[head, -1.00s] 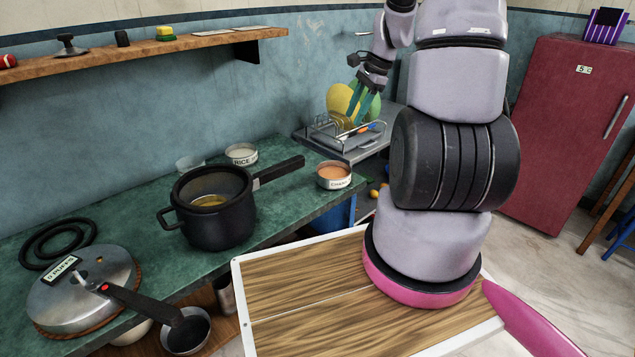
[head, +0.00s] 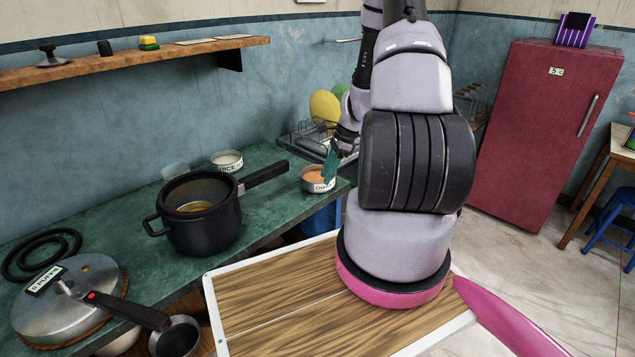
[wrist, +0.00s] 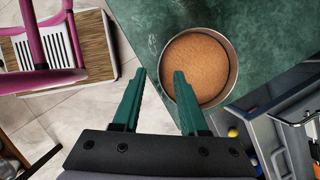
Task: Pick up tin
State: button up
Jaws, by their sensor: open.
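A round metal tin (head: 318,180) with orange-brown contents and a dark-lettered label stands at the right end of the green counter. It shows from above in the wrist view (wrist: 197,68), near the counter's edge. My gripper (head: 328,172) is at the tin, its teal fingers partly in front of it in the head view. In the wrist view my gripper (wrist: 158,75) is open. Its right finger overlaps the tin's left rim and its left finger is out over the floor. I cannot tell whether the right finger touches the tin.
A black pot (head: 200,215) stands left of the tin, its long handle reaching toward it. A tin labelled RICE (head: 227,161) stands behind that handle. A dish rack (head: 305,140) with plates lies behind the tin. Bare counter (head: 100,225) shows left of the pot.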

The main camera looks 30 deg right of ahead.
jog(key=x, duration=0.4)
grip_shut()
dwell(1.4)
